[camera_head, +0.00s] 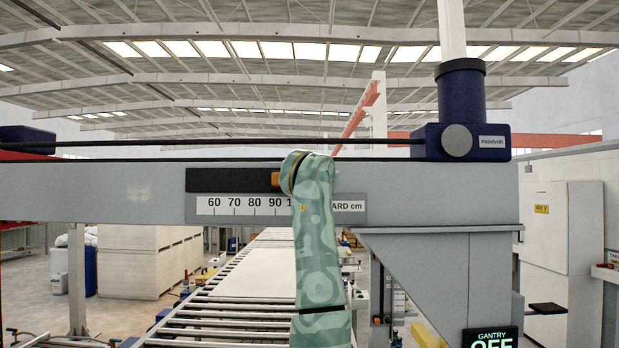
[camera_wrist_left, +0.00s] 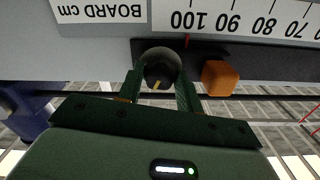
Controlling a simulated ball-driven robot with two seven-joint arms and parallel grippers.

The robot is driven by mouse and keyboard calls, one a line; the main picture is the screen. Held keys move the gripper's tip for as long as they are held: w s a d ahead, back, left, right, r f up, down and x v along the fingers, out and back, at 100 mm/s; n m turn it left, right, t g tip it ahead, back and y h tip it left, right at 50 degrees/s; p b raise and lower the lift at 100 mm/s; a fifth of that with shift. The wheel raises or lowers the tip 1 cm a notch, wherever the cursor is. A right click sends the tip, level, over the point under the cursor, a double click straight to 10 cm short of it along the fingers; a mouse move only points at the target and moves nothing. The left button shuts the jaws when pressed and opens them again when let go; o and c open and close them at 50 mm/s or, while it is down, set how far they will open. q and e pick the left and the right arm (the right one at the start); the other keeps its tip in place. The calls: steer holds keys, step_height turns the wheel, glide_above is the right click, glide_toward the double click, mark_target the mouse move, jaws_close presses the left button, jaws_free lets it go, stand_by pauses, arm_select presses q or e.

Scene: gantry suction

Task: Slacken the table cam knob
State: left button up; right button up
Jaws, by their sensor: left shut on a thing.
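In the head view my patterned green arm covers the knob and the fingers. My right gripper is in neither view.
The grey gantry beam (camera_head: 420,200) runs across in front of me, with a dark slot and a white centimetre scale (camera_head: 235,206). A blue carriage (camera_head: 462,110) with a grey round knob (camera_head: 457,140) is at the right. A roller conveyor (camera_head: 235,305) lies beyond and below.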

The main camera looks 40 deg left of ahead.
arm_select(q)
steer(key=shift+n, duration=0.5)
steer(key=o, duration=1)
steer(key=shift+b+v, duration=2.65)
steer(key=shift+v, duration=5.55)
steer(key=shift+w, duration=0.1)
